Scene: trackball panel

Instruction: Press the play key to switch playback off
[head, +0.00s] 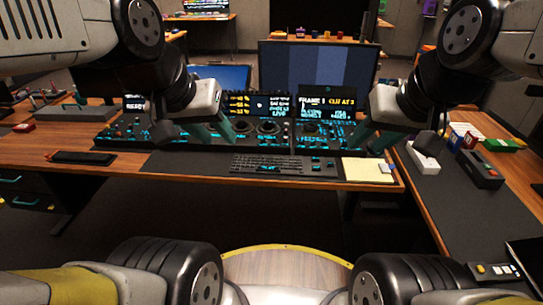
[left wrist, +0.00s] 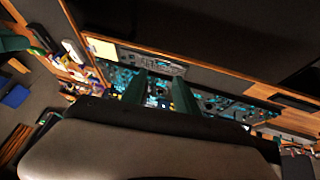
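The trackball panel (head: 255,141) is a dark console with cyan-lit keys and trackballs along the desk. It also shows in the left wrist view (left wrist: 212,101). I cannot pick out the play key among the small lit keys. One small screen (head: 327,106) reads "FRAME 1" and "CLIP AT 3". My left gripper (head: 212,133) is over the panel's left half. In the left wrist view its two teal fingers (left wrist: 159,92) stand apart with lit keys between them, so it is open and empty. My right gripper (head: 372,137) is at the panel's right end, with its fingers apart.
A keyboard (head: 283,165) and a yellow notepad (head: 367,171) lie in front of the panel. A dark phone-like object (head: 83,158) lies on the left desk. A large monitor (head: 318,75) stands behind. Colourful small items (head: 470,138) are on the right desk.

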